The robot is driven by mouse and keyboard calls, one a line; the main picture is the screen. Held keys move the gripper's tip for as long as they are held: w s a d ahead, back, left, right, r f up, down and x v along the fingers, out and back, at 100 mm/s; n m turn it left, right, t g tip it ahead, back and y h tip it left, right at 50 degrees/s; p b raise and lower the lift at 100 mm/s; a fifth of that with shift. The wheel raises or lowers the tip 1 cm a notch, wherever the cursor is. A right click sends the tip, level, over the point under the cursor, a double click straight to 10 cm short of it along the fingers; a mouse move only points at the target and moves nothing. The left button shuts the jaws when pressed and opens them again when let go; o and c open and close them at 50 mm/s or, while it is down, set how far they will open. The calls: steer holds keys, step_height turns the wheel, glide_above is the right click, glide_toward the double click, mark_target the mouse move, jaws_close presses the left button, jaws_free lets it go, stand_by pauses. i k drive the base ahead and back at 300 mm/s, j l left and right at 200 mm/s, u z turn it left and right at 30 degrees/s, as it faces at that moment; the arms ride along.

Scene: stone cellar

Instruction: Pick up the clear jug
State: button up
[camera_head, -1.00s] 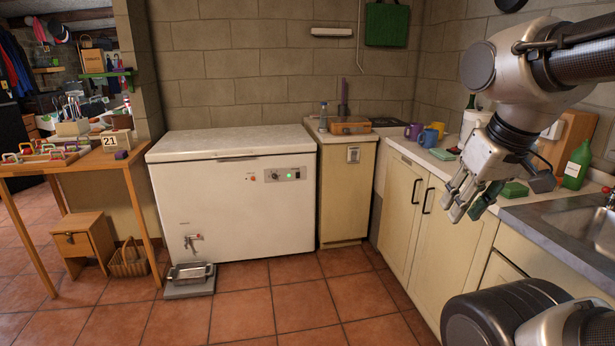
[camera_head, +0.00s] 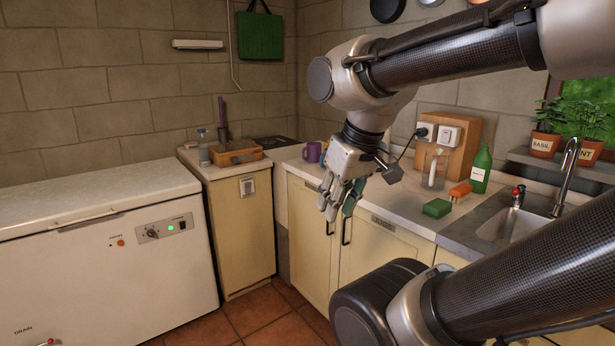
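A clear, see-through vessel (camera_head: 434,168), which looks like the clear jug, stands on the counter at the right, in front of the wooden box with sockets. A pale upright shape shows in or behind it. My gripper (camera_head: 339,206) hangs fingers down, left of the vessel and well apart from it, in front of the counter's front edge. Its fingers are spread and I see nothing between them.
The sink (camera_head: 507,225) lies right. Mugs (camera_head: 313,151) stand behind my gripper. A clear bottle (camera_head: 203,150) stands on the far cabinet. A white chest freezer (camera_head: 100,250) fills the left.

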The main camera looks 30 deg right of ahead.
mark_target(436, 161)
steer(key=i+z, duration=0.4)
steer(key=i+j+z, duration=0.1)
steer(key=i+z, duration=0.15)
steer(key=z, duration=0.15)
steer(key=i+z, duration=0.2)
steer(key=z, duration=0.3)
steer(key=i+j+z, duration=0.1)
steer(key=i+z, duration=0.15)
steer(key=z, duration=0.25)
steer(key=i+j+z, duration=0.15)
steer(key=z, duration=0.35)
